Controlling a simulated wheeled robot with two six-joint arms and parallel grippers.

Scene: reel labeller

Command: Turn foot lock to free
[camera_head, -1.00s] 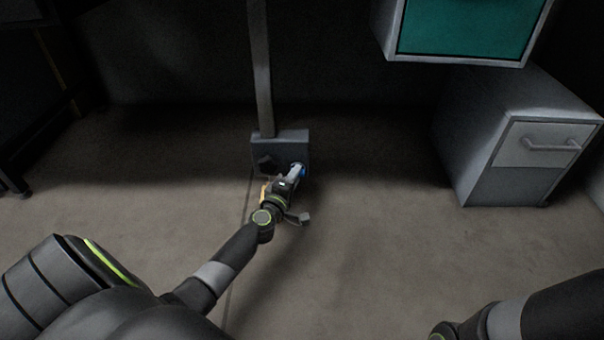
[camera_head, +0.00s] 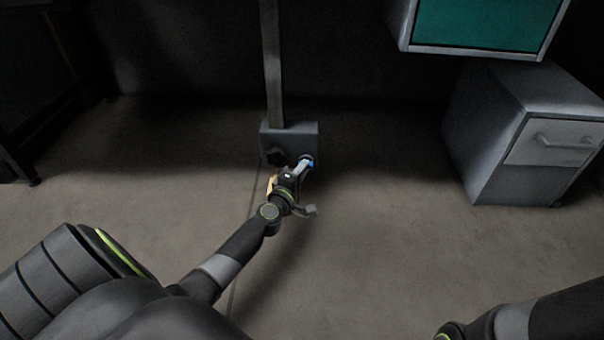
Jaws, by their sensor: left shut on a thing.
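The foot lock is a grey box (camera_head: 304,131) at the base of a vertical post (camera_head: 272,70), near the floor. A dark knob (camera_head: 275,156) sits on the left of its front face. A small blue part (camera_head: 309,163) shows at the lower right of that face. My left gripper (camera_head: 303,167) reaches up from below and is shut on the part at the blue piece. The gripper's fingers hide most of what they hold. My right arm (camera_head: 510,320) shows only at the bottom right; its gripper is out of view.
A grey drawer cabinet (camera_head: 490,130) stands on the floor at the right. A cabinet with a green panel (camera_head: 483,22) is above it. A dark frame leg (camera_head: 18,165) stands at the far left. The floor (camera_head: 390,235) between them is clear.

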